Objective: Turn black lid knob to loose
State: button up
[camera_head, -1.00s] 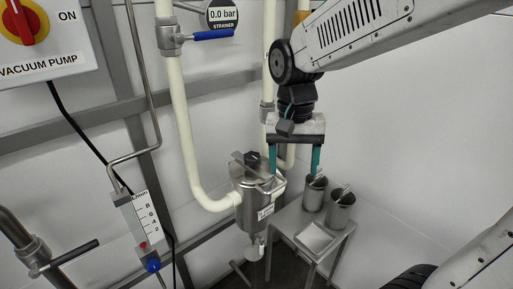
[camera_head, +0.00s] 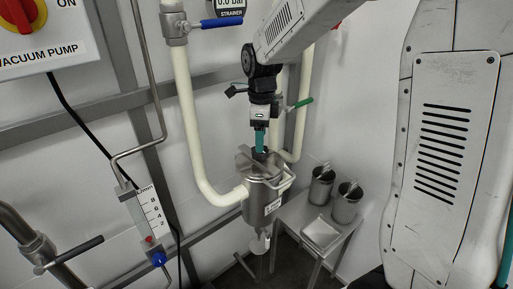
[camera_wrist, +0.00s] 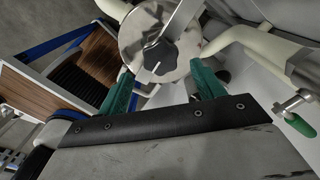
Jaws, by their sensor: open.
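The black lid knob (camera_wrist: 160,57) shows in the wrist view, lobed with a white mark, in the middle of the round steel lid (camera_wrist: 135,28). A steel bar crosses the lid beside it. The lid tops the steel strainer vessel (camera_head: 262,208) in the head view, where my gripper largely hides the knob. My gripper (camera_head: 260,148) is above the lid, pointing down, seen edge-on. In the wrist view its teal fingers are spread apart and empty, with the knob between and slightly beyond their tips (camera_wrist: 161,68). I cannot tell whether they touch it.
Cream pipes (camera_head: 190,130) run left of and behind the vessel. A green valve handle (camera_head: 303,102) is close to the right of my gripper. A steel side table (camera_head: 345,228) holds two metal cups (camera_head: 346,205) and a tray (camera_head: 321,233). A blue valve handle (camera_head: 222,22) is above.

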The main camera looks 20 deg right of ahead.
jog(key=shift+f, duration=2.2)
jog(key=shift+a, duration=0.1)
